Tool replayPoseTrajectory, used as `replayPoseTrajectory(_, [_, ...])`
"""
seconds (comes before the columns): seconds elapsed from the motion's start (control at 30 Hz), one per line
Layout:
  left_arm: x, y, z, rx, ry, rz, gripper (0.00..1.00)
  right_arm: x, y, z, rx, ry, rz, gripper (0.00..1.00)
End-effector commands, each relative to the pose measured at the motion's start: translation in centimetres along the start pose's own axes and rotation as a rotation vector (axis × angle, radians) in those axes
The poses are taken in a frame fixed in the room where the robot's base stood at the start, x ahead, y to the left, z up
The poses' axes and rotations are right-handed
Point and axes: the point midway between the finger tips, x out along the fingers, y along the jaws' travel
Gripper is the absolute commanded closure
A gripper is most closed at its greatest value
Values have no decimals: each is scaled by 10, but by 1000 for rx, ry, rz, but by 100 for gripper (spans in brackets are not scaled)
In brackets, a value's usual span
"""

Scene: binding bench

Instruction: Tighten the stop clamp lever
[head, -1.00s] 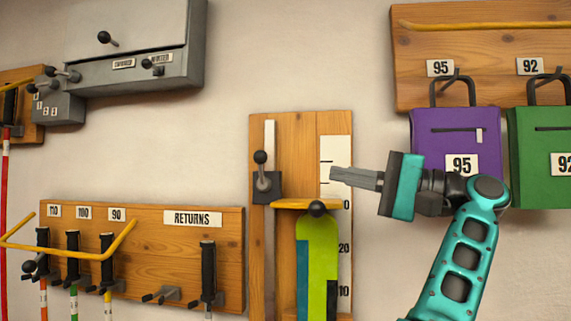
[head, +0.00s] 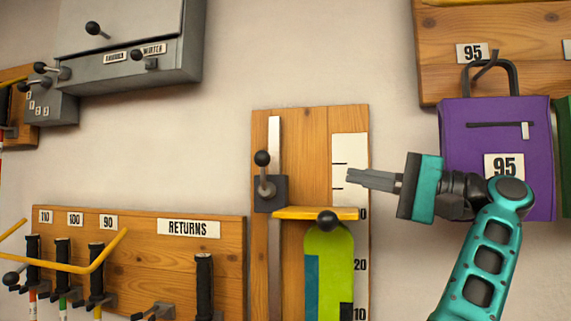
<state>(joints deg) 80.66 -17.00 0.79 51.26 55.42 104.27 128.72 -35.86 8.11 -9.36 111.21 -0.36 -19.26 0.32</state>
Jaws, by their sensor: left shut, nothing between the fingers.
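The stop clamp is a dark block (head: 280,194) on a pale vertical rail (head: 274,135) fixed to a wooden board. Its lever (head: 265,174) has a black ball knob and points upward. A yellow stop bar (head: 300,213) extends right from the clamp, above a lime-green board with a black knob (head: 326,221) at its top. My left gripper (head: 349,177) is shut and empty. It appears in front of the white scale, to the right of the lever and apart from it, with its fingers pointing left. My right gripper is not in view.
A purple bag (head: 490,155) marked 95 hangs behind my wrist on the right. A RETURNS rack (head: 140,255) with several black-handled poles and a yellow bar is at lower left. A grey box (head: 130,50) with levers is at upper left. Bare wall lies between.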

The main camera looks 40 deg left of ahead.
Motion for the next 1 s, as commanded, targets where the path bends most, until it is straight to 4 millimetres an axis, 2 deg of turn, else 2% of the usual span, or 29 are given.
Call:
replayPoseTrajectory(0.13, [6,1,0,0,-2,2,100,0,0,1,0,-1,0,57])
replayPoseTrajectory(0.27, [22,1,0,-1,-4,2,100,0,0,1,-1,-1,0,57])
replayPoseTrajectory(0.7, [112,-1,0,-1,-4,0,100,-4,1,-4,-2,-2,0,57])
replayPoseTrajectory(0.83, [129,-1,0,1,-2,1,100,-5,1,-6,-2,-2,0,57])
replayPoseTrajectory(1.0, [139,0,0,0,0,0,100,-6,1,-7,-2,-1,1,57])
